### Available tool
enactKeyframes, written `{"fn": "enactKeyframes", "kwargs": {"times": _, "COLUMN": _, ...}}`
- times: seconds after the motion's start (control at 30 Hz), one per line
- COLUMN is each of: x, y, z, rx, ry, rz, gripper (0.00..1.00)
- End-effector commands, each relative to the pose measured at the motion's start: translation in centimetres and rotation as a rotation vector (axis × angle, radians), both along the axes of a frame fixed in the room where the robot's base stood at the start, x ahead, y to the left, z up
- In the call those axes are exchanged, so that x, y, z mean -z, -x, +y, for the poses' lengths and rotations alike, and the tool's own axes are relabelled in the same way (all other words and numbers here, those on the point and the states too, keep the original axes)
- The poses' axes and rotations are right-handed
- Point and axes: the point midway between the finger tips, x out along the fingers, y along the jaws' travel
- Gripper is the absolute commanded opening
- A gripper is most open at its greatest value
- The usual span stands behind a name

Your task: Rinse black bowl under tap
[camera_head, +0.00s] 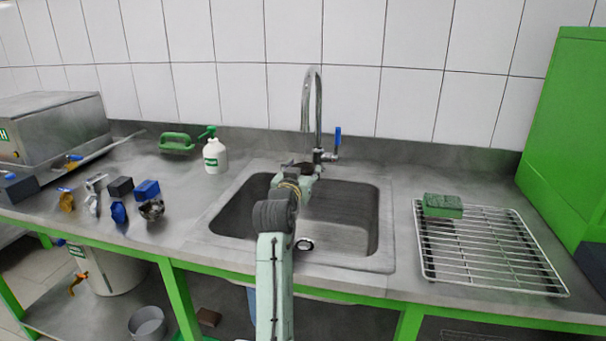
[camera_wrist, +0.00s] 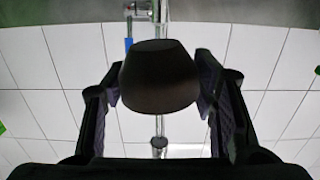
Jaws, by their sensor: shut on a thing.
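The black bowl (camera_wrist: 158,78) is in my gripper (camera_wrist: 160,92), with one finger on each side of it in the wrist view. In the head view my gripper (camera_head: 300,172) is above the back of the sink (camera_head: 345,213), close below the tap spout. The bowl is small and partly hidden by my arm there. The tap (camera_head: 312,98) has a tall curved spout and a blue lever (camera_head: 338,137) standing upright at its right. In the wrist view the blue lever (camera_wrist: 128,44) and spout end (camera_wrist: 159,143) also show. I cannot make out a water stream.
A green panel (camera_head: 565,140) stands at far right.

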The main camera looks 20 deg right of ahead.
Motion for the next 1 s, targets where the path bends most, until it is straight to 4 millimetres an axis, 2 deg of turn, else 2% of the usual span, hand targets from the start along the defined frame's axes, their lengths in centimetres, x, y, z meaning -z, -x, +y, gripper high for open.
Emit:
{"fn": "enactKeyframes", "kwargs": {"times": 0.43, "x": -0.02, "y": 0.83, "z": -0.8, "rx": 0.001, "ry": 0.0, "rz": 0.0, "gripper": 0.23}}
{"fn": "enactKeyframes", "kwargs": {"times": 1.0, "x": -0.06, "y": -0.07, "z": 0.04, "rx": 0.001, "ry": 0.0, "rz": -0.001, "gripper": 0.23}}
